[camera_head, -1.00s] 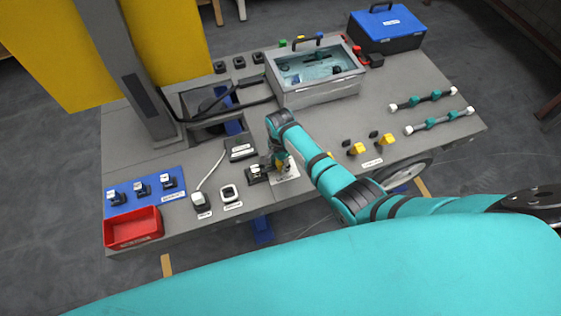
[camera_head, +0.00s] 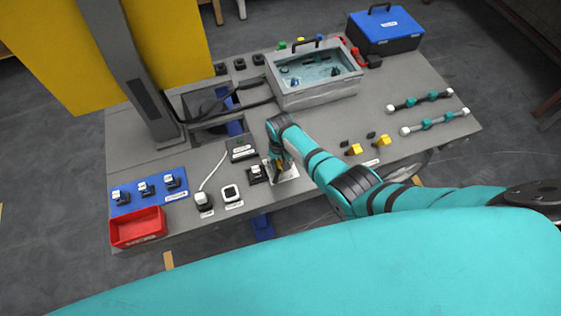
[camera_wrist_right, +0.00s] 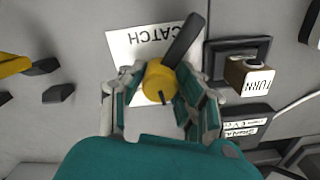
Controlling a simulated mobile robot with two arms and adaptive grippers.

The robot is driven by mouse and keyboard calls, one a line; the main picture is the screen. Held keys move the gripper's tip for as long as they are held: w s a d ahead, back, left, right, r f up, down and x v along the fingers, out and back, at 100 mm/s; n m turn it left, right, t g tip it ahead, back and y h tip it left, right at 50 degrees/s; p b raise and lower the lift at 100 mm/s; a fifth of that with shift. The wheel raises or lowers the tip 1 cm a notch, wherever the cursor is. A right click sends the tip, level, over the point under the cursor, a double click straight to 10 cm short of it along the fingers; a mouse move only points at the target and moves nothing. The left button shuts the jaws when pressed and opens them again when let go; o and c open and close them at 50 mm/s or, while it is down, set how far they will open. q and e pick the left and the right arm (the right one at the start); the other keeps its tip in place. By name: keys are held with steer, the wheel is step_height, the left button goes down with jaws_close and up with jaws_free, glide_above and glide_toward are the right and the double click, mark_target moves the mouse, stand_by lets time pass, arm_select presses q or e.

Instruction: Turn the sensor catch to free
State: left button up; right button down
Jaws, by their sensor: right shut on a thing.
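The sensor catch is a yellow round knob with a black lever (camera_wrist_right: 184,40), on a white plate marked CATCH (camera_wrist_right: 128,47) in the right wrist view. The lever points up and to the right there. My right gripper (camera_wrist_right: 160,84) is shut on the yellow knob (camera_wrist_right: 158,80), one finger on each side. In the head view my right gripper (camera_head: 282,168) is over the white plate (camera_head: 287,178) near the table's front edge, and the arm hides most of the knob. My left gripper is not in view.
A black block with a part tagged TURN (camera_wrist_right: 256,82) stands close beside the catch. Yellow parts (camera_head: 354,149) lie right of my arm.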

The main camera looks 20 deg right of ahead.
mark_target(281, 162)
steer(key=n, duration=0.3)
steer(key=shift+n, duration=0.3)
steer(key=shift+n+p, duration=0.4)
steer(key=shift+n, duration=1.4)
steer(key=shift+s, duration=0.1)
steer(key=c, duration=0.9)
jaws_free()
steer(key=shift+c, duration=0.2)
steer(key=shift+r, duration=0.15)
steer(key=shift+r, duration=0.25)
step_height(281, 162, up, 11)
